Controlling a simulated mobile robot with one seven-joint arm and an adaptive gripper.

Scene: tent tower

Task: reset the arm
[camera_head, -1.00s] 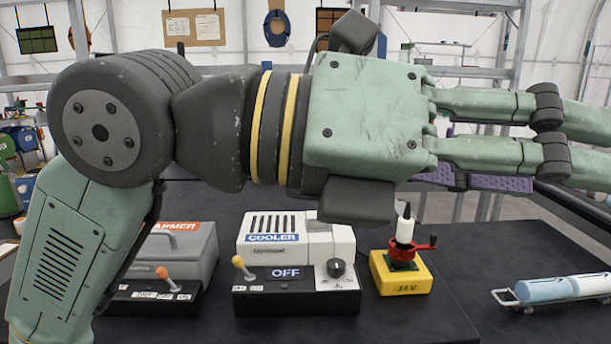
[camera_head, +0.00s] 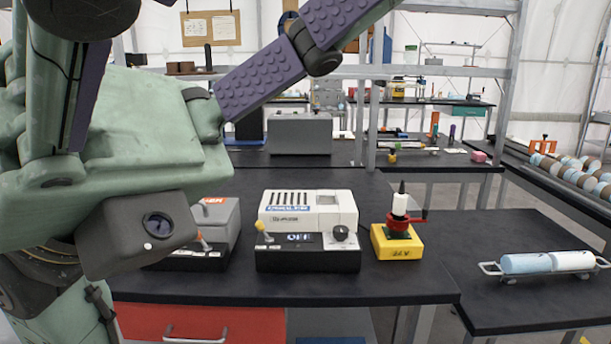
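My gripper (camera_head: 220,40) is large and close to the camera at the upper left. Its green body and camera housing fill the left side. Its fingers with purple ribbed pads are spread wide apart, one reaching to the upper right, the other rising at the left. Nothing shows between them, so it is open and looks empty. The fingertips are cut off at the top edge. The rest of my arm is mostly out of view at the lower left.
On the black bench stand a white cooler unit (camera_head: 308,212) reading OFF, a grey warmer unit (camera_head: 220,220) partly hidden by my gripper, and a yellow base (camera_head: 397,243) with a red crank. Shelving stands behind.

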